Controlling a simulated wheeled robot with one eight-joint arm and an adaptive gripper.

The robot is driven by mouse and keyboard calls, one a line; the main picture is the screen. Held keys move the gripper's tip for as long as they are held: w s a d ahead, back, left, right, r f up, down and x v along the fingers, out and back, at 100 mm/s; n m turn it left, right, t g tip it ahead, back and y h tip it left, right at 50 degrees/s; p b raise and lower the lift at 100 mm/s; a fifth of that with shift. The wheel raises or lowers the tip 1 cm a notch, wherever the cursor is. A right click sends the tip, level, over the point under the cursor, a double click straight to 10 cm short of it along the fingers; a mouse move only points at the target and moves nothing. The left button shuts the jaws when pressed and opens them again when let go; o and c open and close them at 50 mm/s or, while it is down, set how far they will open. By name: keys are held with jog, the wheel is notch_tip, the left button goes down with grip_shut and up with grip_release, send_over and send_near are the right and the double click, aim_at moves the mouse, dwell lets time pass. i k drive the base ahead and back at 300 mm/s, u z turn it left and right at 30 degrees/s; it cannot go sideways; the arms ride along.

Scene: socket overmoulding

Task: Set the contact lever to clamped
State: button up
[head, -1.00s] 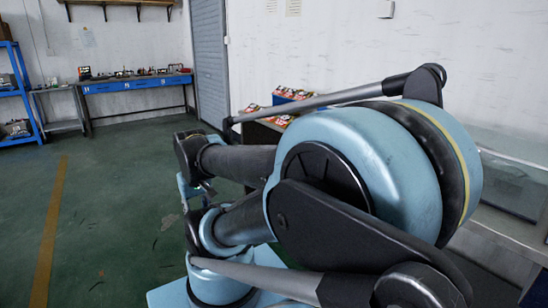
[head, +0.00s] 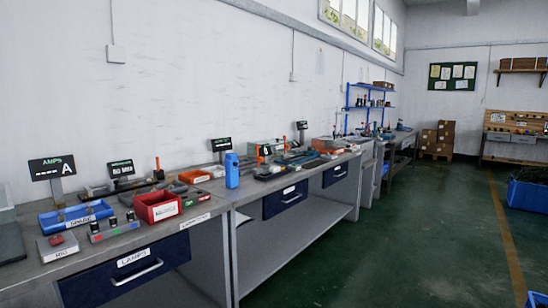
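My gripper is not in view. Several small upright orange-red handles stand on the benches along the left wall. One handle (head: 157,168) is on the near bench beside a sign reading "NO WIRE". Another handle (head: 285,144) and an orange-topped part (head: 259,153) stand on the bench further along. I cannot tell which of these, if any, is the contact lever, nor whether it is clamped; they are too small.
The near bench (head: 125,241) holds a blue tray (head: 75,217), a red bin (head: 158,206), an "AMPS" display (head: 52,168) and a button strip. A blue bottle (head: 232,170) stands behind. Green floor (head: 400,240) is clear; a blue crate (head: 528,196) is at right.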

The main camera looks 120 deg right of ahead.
aim_at(260, 159)
jog(key=z, duration=4.6)
jog(key=i, duration=1.5)
jog(key=z, duration=0.65)
